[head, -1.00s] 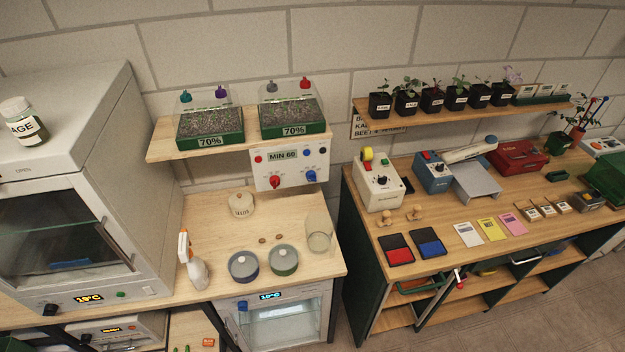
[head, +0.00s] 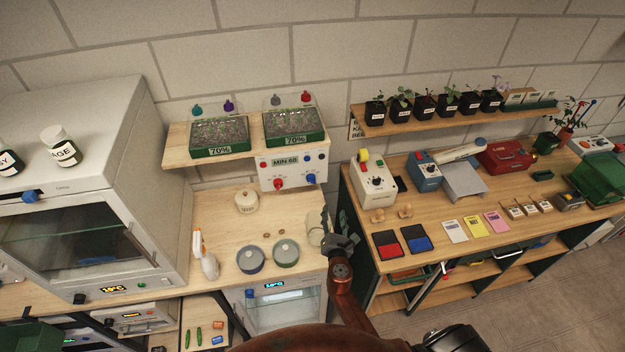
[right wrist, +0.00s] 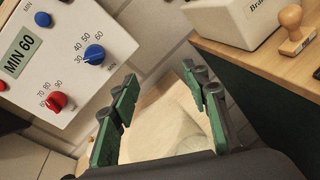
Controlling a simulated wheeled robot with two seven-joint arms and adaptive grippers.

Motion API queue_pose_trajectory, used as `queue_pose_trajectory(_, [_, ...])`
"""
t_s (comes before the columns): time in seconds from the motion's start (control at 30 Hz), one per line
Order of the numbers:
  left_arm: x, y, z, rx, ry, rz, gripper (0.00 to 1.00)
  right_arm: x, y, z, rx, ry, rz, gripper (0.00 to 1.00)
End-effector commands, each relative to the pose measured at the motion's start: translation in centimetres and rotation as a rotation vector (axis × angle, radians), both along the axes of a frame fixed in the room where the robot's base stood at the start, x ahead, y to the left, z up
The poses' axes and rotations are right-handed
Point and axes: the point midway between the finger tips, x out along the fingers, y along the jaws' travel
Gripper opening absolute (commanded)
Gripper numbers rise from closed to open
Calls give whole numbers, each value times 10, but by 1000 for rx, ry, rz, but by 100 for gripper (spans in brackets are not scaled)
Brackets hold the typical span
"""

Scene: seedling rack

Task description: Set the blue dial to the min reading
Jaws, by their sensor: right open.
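The blue dial (head: 310,178) is at the lower right of the white control panel (head: 293,171) under the shelf. In the right wrist view the blue dial (right wrist: 95,54) has the numbers 30 to 60 around it; I cannot tell its exact pointer angle. The display (right wrist: 19,54) reads MIN 60. A red dial (right wrist: 57,101) sits beside the blue one, and a small blue button (right wrist: 43,19) is higher on the panel. My right gripper (head: 335,217) is open and empty, below and right of the panel, touching nothing on it. My left gripper is out of view.
Two seedling trays (head: 219,150) stand on the shelf above the panel. A clear beaker (head: 316,232) stands on the bench beside my right gripper, with lidded pots (head: 286,253) to its left. The right bench holds a white device (head: 375,182). Space before the panel is clear.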

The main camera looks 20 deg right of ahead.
Motion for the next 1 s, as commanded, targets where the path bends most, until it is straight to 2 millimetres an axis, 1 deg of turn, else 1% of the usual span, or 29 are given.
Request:
queue_pose_trajectory(0.03, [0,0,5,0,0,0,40,13,12,21,-117,7,43,42])
queue_pose_trajectory(0.1, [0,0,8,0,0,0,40,26,29,40,-282,23,95,42])
queue_pose_trajectory(0.2, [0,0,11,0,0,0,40,38,45,57,-448,43,142,42])
queue_pose_trajectory(0.27, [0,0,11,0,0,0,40,43,52,62,-506,49,158,42])
queue_pose_trajectory(0.37, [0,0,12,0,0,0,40,49,55,66,-548,55,169,42])
queue_pose_trajectory(0.47, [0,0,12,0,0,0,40,60,52,66,-553,55,170,42])
queue_pose_trajectory(0.7, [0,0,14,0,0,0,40,96,41,66,-549,54,169,42])
queue_pose_trajectory(0.8, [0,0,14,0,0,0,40,108,37,65,-549,55,169,42])
queue_pose_trajectory(1.0, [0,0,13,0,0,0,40,119,33,65,-545,55,168,42])
